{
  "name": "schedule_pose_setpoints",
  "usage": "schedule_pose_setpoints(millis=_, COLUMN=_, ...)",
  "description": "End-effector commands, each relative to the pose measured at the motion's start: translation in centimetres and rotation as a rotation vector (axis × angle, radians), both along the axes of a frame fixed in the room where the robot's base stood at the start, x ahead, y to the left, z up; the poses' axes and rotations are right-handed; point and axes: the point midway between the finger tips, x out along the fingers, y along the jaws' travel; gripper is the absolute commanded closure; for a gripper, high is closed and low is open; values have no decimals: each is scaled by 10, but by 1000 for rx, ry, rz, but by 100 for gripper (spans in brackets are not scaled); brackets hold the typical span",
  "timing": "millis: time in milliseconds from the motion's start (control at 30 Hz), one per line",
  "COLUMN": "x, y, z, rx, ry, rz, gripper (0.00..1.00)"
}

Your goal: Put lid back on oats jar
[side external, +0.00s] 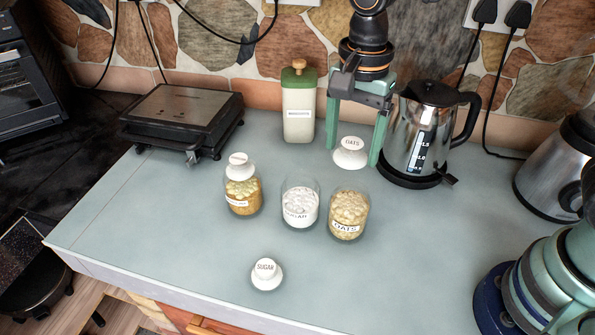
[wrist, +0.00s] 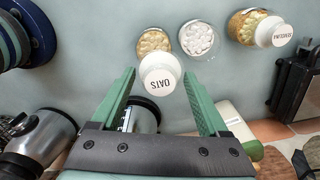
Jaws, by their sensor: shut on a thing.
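The white round lid marked OATS (side external: 350,153) is between the fingertips of my gripper (side external: 354,157), behind the oats jar. My gripper is shut on it. The lid's knob and lettering face up, and it also shows in the wrist view (wrist: 160,75) between the fingertips (wrist: 158,76). Whether it touches the counter I cannot tell. The clear oats jar (side external: 348,215) stands upright and open, full of flakes, at the right end of a row of jars. In the wrist view the lid overlaps the near edge of the oats jar (wrist: 152,41).
The open sugar jar (side external: 300,207) stands just left of the oats jar. A lidded jar (side external: 242,190) is further left. The SUGAR lid (side external: 266,273) lies in front. A kettle (side external: 418,135) stands close right of my gripper, a green-topped bottle (side external: 298,108) to its left.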

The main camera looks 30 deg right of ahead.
Motion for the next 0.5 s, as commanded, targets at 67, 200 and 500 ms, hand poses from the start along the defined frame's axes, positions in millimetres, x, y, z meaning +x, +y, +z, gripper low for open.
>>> schedule_pose_setpoints(millis=67, x=-6, y=-5, z=-2, rx=0, ry=-1, rz=0, gripper=77)
schedule_pose_setpoints(millis=200, x=-10, y=-9, z=-7, rx=0, ry=0, rz=0, gripper=77)
schedule_pose_setpoints(millis=500, x=-11, y=-8, z=-29, rx=-1, ry=2, rz=0, gripper=78)
